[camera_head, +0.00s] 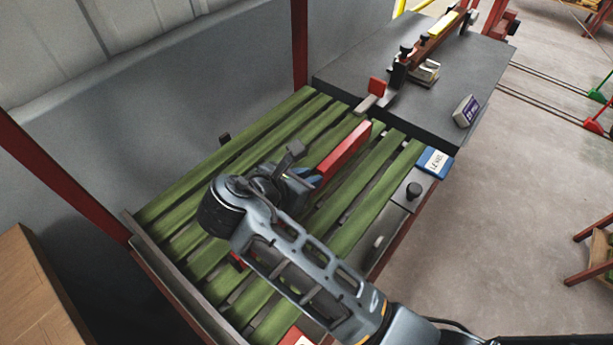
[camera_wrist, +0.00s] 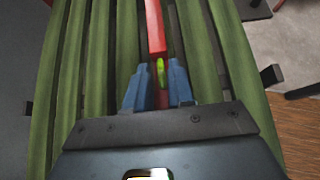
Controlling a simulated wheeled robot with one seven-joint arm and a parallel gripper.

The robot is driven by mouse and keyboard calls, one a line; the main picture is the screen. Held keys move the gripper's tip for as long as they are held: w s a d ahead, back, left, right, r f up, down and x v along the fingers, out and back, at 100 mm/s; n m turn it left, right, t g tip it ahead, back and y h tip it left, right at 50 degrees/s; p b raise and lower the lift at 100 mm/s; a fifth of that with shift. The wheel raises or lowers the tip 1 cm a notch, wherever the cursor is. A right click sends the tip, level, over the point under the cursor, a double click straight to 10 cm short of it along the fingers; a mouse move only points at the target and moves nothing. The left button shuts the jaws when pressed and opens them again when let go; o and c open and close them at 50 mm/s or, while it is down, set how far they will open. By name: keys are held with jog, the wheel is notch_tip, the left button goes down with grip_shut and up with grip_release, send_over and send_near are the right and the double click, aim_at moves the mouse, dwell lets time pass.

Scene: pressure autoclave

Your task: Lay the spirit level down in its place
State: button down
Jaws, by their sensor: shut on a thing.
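The spirit level is a long red bar (camera_head: 345,145) with a green vial, which shows between my fingers in the wrist view (camera_wrist: 154,28). My gripper (camera_head: 313,176) is shut on it; its blue fingers (camera_wrist: 160,80) press both sides of the bar near the vial. The level points away from my gripper, over the green slatted bench (camera_head: 358,217). I cannot tell whether it touches the slats. A blue and white card (camera_head: 435,162), which seems to read LEVEL, is at the bench's right edge. My arm hides part of the slats.
A dark plate (camera_head: 440,95) adjoins the far end of the bench, bearing a clamp-like device (camera_head: 400,72), a yellow bar (camera_head: 443,24) and a small labelled box (camera_head: 466,111). A black knob (camera_head: 413,190) stands on the bench's right rail. Several slats are bare.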

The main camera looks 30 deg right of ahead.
jog(key=c, duration=1)
grip_release()
jog(key=shift+o, duration=0.2)
jog(key=p+v, duration=0.1)
jog(key=v, duration=0.9)
jog(key=shift+s+a+r, duration=0.1)
jog(key=shift+r, duration=0.3)
jog(key=shift+s+a+r+p, duration=0.25)
jog(key=shift+a+p, duration=0.4)
jog(key=shift+p, duration=0.2)
